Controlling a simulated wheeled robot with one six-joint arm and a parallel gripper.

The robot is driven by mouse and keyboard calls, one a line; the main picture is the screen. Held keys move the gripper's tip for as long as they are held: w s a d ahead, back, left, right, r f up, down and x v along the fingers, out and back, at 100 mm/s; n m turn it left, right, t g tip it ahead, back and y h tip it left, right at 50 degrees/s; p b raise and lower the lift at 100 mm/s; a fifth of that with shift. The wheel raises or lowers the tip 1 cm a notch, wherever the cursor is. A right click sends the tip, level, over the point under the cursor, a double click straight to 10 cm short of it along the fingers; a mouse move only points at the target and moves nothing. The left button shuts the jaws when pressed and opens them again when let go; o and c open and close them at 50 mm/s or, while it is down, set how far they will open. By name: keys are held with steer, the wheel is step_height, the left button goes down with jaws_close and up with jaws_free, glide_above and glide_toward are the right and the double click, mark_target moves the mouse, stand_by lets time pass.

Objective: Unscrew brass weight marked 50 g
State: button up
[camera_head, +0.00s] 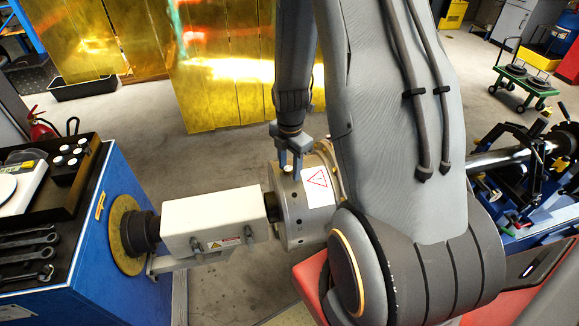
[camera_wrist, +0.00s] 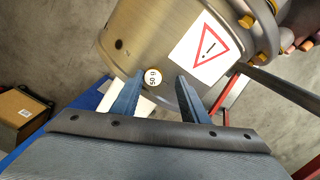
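The brass weight (camera_wrist: 153,77) shows a round cream face with dark lettering that reads as 50 g upside down. It sits at the surface of the grey metal rotor drum (camera_wrist: 150,40). In the head view the weight (camera_head: 288,169) is a small pale spot on top of the drum (camera_head: 296,208). My gripper (camera_wrist: 160,80) is open, with one blue-grey finger on each side of the weight and gaps beside it. In the head view my gripper (camera_head: 290,160) points down at the drum's top.
A white housing (camera_head: 215,225) and shaft stand left of the drum. A blue bench (camera_head: 125,265) with wrenches and a tray is at far left. Yellow translucent screens (camera_head: 225,85) stand behind.

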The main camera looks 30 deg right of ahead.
steer(key=shift+a, duration=0.1)
steer(key=c, duration=0.9)
steer(key=shift+s, duration=0.2)
jaws_close()
steer(key=shift+w, duration=0.45)
steer(key=o, duration=1)
jaws_free()
steer(key=shift+s, duration=0.1)
steer(key=shift+c, duration=0.5)
steer(key=shift+s, duration=0.2)
